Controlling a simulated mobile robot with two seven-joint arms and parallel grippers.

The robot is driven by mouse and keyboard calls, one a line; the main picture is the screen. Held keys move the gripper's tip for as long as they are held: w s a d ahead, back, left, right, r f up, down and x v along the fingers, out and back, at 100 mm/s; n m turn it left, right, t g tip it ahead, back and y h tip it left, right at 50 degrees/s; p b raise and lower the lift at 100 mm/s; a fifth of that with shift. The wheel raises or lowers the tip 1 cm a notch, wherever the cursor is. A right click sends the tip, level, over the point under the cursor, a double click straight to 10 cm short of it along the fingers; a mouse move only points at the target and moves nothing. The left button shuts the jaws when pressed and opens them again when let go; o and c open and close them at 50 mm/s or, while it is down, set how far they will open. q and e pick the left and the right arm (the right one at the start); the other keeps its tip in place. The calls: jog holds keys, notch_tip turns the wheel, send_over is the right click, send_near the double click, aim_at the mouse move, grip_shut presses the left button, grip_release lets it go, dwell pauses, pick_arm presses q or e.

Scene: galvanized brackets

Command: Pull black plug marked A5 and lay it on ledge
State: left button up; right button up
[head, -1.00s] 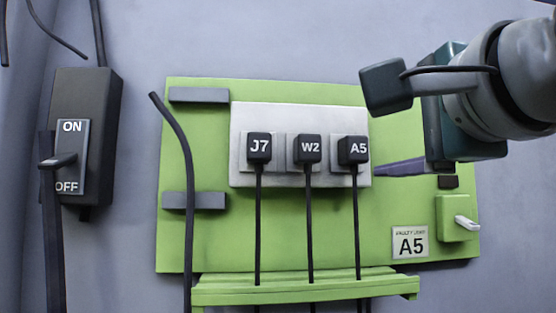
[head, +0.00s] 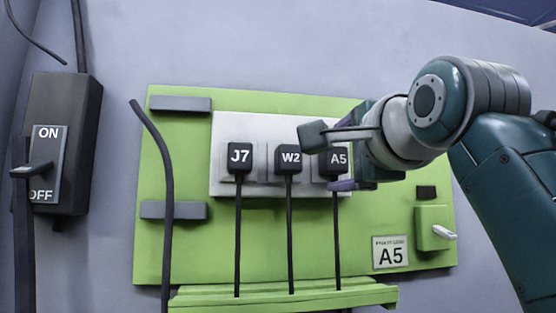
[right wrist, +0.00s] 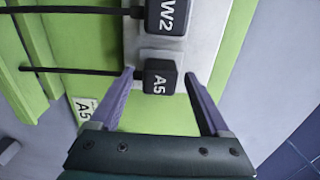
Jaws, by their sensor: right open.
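The black plug marked A5 (head: 338,161) sits in the rightmost position of the pale socket plate (head: 222,180), its cord hanging down. In the right wrist view the A5 plug (right wrist: 160,78) lies between the fingertips of my right gripper (right wrist: 158,74). The purple fingers are spread, with a gap to the plug on the right side; the left fingertip is very close to it. In the head view my right gripper (head: 337,176) is at the plug, partly hidden by its own wrist. The green ledge (head: 283,296) juts out below the sockets. My left gripper is not in view.
Plugs W2 (head: 290,159) and J7 (head: 239,157) sit left of A5, with cords hanging in front of the panel. A label reading A5 (head: 390,252) is at lower right. A black ON/OFF switch box (head: 65,140) is at far left.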

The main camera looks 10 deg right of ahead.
aim_at(339, 159)
jog(key=shift+w, duration=0.45)
jog(key=shift+p, duration=0.45)
dwell(0.8)
jog(key=shift+c, duration=0.3)
grip_shut()
dwell(0.4)
jog(key=shift+s, duration=1.9)
jog(key=shift+s+d+p, duration=0.1)
jog(key=shift+s+p, duration=0.3)
jog(key=shift+s, duration=0.7)
